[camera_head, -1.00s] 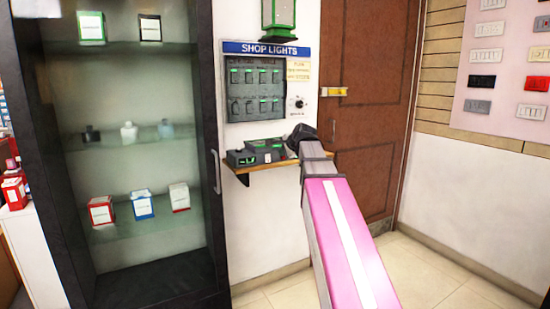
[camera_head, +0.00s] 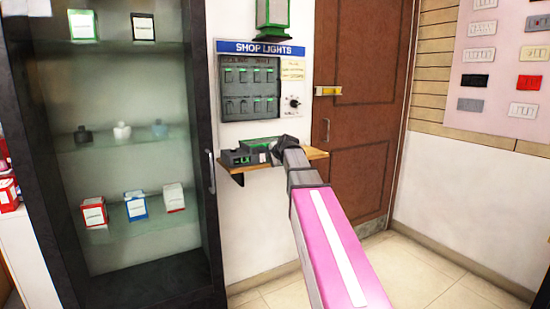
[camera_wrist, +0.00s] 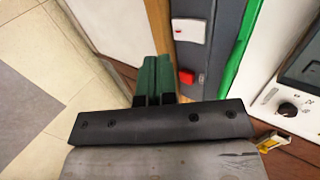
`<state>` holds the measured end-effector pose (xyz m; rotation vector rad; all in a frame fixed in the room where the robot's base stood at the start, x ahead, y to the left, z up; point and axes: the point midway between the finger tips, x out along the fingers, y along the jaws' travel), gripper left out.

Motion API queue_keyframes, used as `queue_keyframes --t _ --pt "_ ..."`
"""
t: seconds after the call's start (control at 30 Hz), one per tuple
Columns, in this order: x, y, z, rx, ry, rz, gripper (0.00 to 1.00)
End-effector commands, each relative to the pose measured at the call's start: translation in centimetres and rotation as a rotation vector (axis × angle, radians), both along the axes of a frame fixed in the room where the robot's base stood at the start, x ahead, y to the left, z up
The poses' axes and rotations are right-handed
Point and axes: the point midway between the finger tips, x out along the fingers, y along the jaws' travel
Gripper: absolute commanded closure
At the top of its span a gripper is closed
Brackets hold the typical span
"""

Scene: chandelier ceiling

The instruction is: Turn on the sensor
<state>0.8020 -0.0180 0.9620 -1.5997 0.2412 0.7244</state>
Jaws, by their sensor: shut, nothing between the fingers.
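Small dark grey and green devices (camera_head: 240,157) sit on a wooden wall shelf (camera_head: 314,155) below the shop lights panel. I cannot tell for sure which is the sensor. In the wrist view, a grey device with a green edge (camera_wrist: 208,60) carries a red button (camera_wrist: 186,76) and a white switch with a small red mark (camera_wrist: 189,30). My gripper (camera_wrist: 154,58) has dark green fingers that are shut and empty. In the picture, its tips are just left of the grey device; whether they touch it is unclear. In the head view my wrist hides the fingertips.
The shop lights panel (camera_head: 250,88) with several switches and a dial (camera_head: 294,102) is above the shelf. A glass-front cabinet (camera_head: 200,220) stands left, a brown door (camera_head: 350,130) right. A white unit with a black knob (camera_wrist: 287,109) is at right in the wrist view.

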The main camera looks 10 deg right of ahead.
Motion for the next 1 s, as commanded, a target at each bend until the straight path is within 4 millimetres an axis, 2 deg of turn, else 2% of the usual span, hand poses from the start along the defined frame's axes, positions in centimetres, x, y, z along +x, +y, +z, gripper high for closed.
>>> queue_keyframes --t 0.13,0.33,1.0 --pt "2.5 0.7 -0.9 0.0 0.0 0.0 1.0" --pt "4.4 1.3 -1.2 -0.001 0.0 -0.001 1.0" --pt "5.2 1.7 -1.4 0.0 0.0 0.0 1.0"
